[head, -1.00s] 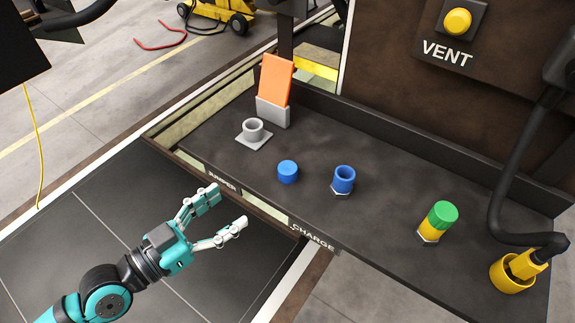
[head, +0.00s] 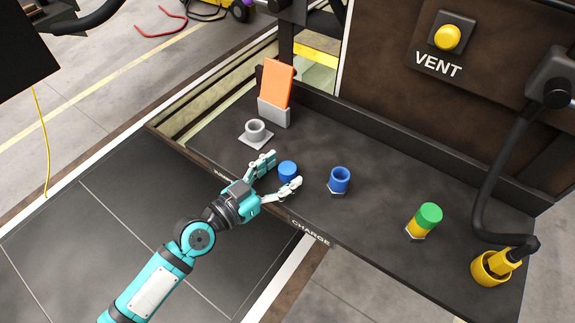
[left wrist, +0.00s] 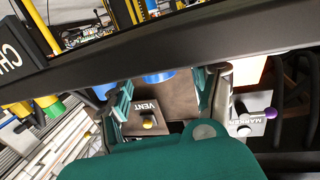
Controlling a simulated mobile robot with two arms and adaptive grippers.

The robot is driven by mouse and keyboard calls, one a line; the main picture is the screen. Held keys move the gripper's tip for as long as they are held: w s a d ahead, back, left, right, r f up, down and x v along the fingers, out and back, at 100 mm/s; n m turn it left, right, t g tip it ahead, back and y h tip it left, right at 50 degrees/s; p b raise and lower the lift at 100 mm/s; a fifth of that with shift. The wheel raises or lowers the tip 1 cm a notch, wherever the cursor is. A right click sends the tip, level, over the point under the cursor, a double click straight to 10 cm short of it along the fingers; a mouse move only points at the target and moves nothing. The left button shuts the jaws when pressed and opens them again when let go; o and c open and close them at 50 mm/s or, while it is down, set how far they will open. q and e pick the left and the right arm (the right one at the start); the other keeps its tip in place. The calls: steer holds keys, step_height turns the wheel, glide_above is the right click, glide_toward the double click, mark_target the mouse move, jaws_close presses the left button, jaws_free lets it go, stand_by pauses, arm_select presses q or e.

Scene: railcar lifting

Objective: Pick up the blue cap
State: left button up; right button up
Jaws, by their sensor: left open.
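The blue cap (head: 288,170) stands on the dark shelf (head: 385,240), near its front edge. My left gripper (head: 283,171) is open, with its fingers on either side of the cap. I cannot tell whether they touch it. In the left wrist view a blue piece, likely the cap (left wrist: 158,77), shows between the open fingers (left wrist: 162,98), mostly hidden by the dark shelf edge and the gripper. My right gripper is not in view.
A blue open-topped fitting (head: 340,179) stands just right of the cap. A grey ring holder (head: 256,131) and an orange card in a grey stand (head: 274,110) are behind left. A green-capped yellow fitting (head: 425,220) and a yellow hose connector (head: 492,266) stand farther right.

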arm_select(q)
steer(key=shift+w+d, duration=0.2)
steer(key=shift+d, duration=0.05)
steer(key=shift+a, duration=0.1)
steer(key=c, duration=0.9)
steer(key=shift+c, duration=0.2)
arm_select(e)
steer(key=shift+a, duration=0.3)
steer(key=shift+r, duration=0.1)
